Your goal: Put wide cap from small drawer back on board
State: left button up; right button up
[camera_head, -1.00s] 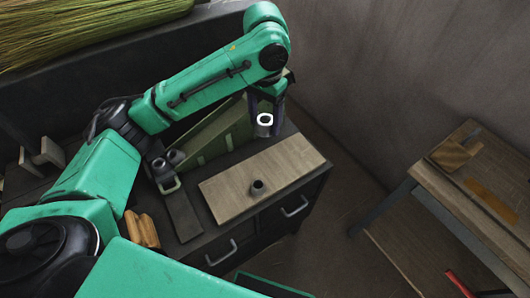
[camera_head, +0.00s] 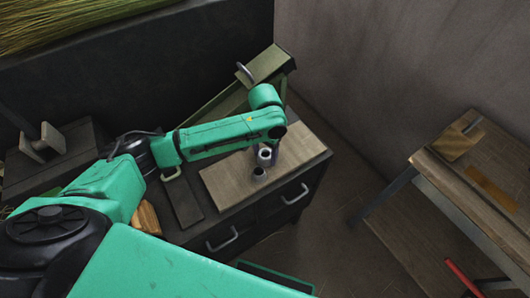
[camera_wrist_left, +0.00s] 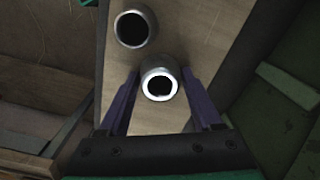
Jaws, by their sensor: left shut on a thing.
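My left gripper (camera_wrist_left: 163,105) is shut on a grey metal ring-like cap (camera_wrist_left: 158,84), hollow with a bright rim, and holds it upright between its purple fingers. In the head view the held cap (camera_head: 265,156) is over the pale wooden board (camera_head: 226,186) on the dark cabinet. I cannot tell whether it touches the board. A second, darker hollow cap (camera_head: 259,174) stands on the board close in front of it; it also shows in the left wrist view (camera_wrist_left: 132,28). My right gripper is not in view.
The cabinet's drawer fronts, with handles (camera_head: 297,194) and (camera_head: 222,240), look shut. A dark flat block (camera_head: 184,202) lies left of the board, and a green sloped box (camera_head: 266,65) stands behind. A wooden table (camera_head: 470,170) is at right.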

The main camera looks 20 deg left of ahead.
pick_arm(q)
jog(key=o, duration=1.3)
jog(key=shift+c, duration=0.2)
jog(key=shift+o, duration=0.3)
notch_tip(320, 180, up, 12)
jog(key=shift+b, duration=0.45)
